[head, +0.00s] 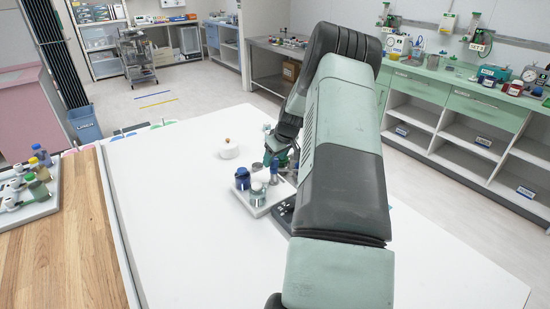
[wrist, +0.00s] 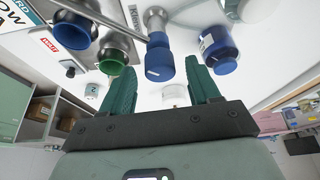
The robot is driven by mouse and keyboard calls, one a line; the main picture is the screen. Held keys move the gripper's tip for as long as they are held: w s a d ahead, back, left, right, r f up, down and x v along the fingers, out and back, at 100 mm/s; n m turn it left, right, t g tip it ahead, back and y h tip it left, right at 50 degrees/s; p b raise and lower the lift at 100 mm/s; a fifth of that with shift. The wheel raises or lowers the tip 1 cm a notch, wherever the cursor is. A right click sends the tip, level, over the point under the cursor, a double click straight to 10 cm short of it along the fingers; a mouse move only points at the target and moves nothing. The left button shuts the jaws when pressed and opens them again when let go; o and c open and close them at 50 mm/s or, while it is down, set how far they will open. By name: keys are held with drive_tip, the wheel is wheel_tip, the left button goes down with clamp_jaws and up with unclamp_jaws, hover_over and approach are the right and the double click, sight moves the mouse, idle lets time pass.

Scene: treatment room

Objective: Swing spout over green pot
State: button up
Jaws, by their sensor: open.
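In the wrist view a blue pot (wrist: 72,30) and a green pot (wrist: 113,52) are side by side at upper left. A grey metal tube, which looks like the spout (wrist: 103,20), slants past them to a metal post with a blue collar (wrist: 159,62). Which pot the tube's outlet is over, I cannot tell. My gripper (wrist: 160,66) is open, its two green fingers apart on either side of the blue collar in the picture. Whether they touch it is unclear.
A blue-capped bottle (wrist: 219,50) is close to the right finger. In the head view a white tray (head: 246,198) with small vessels is beside my arm, and a white lidded pot (head: 228,149) stands behind it. The white table (head: 180,235) is clear at front left.

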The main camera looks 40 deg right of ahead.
drive_tip(key=shift+w+f, duration=0.1)
drive_tip(key=shift+f, duration=0.1)
clamp_jaws()
idle(0.3)
